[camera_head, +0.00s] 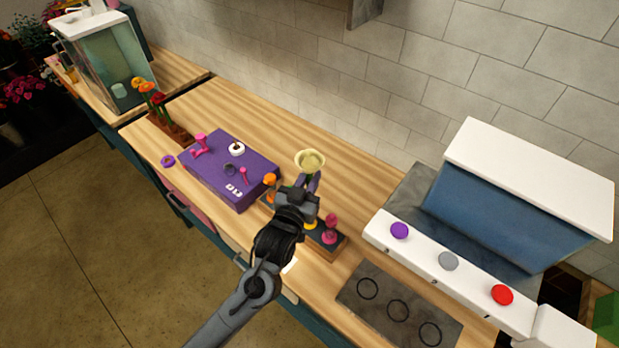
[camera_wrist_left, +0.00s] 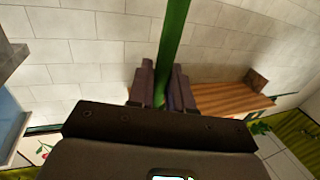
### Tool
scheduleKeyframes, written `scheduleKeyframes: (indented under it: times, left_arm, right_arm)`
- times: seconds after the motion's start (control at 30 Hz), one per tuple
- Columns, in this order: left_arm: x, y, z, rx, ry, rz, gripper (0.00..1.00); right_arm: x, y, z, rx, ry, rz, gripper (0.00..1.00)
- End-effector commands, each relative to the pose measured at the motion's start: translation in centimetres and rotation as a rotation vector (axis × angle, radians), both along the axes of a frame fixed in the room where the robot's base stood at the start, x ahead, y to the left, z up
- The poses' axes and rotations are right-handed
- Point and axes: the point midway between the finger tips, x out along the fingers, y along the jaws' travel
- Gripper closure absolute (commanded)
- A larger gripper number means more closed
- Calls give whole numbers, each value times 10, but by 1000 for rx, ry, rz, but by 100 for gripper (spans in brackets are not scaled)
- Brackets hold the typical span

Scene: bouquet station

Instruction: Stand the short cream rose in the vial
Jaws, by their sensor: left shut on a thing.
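A pale cream bloom (camera_head: 310,160), which looks like the cream rose, stands just beyond my left gripper's fingers in the head view. My left gripper (camera_head: 307,186) is shut on a green stem, held above the counter. The left wrist view shows this stem (camera_wrist_left: 173,40) between the fingers (camera_wrist_left: 162,88), running up out of the picture; its bloom is outside that view. I cannot pick out the vial with certainty. My right gripper is not in view.
A dark rack (camera_head: 329,241) with a pink bloom (camera_head: 331,221) and an orange one (camera_head: 270,180) lies under my gripper. Left is a purple mat-topped box (camera_head: 212,183) with small items. A machine with coloured buttons (camera_head: 448,261) and a dark ringed plate (camera_head: 385,312) are right.

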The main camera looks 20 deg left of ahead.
Motion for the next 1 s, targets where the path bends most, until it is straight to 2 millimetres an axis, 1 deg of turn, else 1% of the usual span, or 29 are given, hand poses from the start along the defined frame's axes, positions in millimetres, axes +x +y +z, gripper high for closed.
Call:
scheduleKeyframes:
  times: [1.0]
  left_arm:
    - [0, 0, -23, 0, 0, 0, 100]
  right_arm:
    - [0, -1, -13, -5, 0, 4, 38]
